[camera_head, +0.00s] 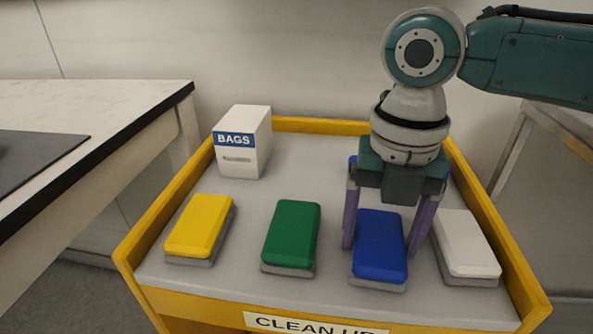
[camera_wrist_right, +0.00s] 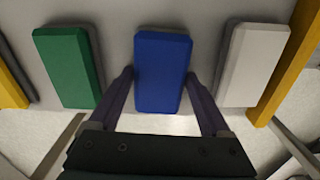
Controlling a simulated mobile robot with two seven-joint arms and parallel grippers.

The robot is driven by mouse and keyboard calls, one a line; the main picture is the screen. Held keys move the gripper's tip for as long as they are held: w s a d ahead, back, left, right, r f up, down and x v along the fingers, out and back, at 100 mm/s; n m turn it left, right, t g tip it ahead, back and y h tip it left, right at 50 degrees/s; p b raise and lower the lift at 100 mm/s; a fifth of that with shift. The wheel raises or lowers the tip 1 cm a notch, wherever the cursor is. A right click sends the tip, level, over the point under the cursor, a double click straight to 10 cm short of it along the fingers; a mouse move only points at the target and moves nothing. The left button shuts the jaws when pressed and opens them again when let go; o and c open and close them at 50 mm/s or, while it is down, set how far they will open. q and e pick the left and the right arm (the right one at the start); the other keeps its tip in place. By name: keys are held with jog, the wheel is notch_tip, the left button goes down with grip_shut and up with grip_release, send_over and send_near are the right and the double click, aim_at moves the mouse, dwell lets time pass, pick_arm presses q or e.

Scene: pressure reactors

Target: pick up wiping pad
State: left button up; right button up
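Several wiping pads lie in a row on the cart top: a yellow pad (camera_head: 198,226), a green pad (camera_head: 291,234), a blue pad (camera_head: 379,245) and a white pad (camera_head: 466,244). Each has a grey underside. My right gripper (camera_head: 383,243) points down at the blue pad, its purple fingers spread on either side of it. In the right wrist view the blue pad (camera_wrist_right: 162,72) is between the open fingertips (camera_wrist_right: 161,78), with narrow gaps or light contact; I cannot tell which. The green pad (camera_wrist_right: 68,66) and white pad (camera_wrist_right: 252,64) lie to either side. My left gripper is not in view.
The cart has a raised yellow rim (camera_head: 160,225) and a "CLEAN UP" label (camera_head: 315,325) in front. A white BAGS box (camera_head: 243,142) stands at its back left. A bench (camera_head: 95,100) with a dark mat stands left. The cart's middle back is clear.

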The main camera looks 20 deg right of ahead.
aim_at(380, 236)
jog(key=c, duration=0.9)
notch_tip(380, 236, up, 9)
jog(key=p, duration=0.3)
jog(key=shift+r, duration=0.55)
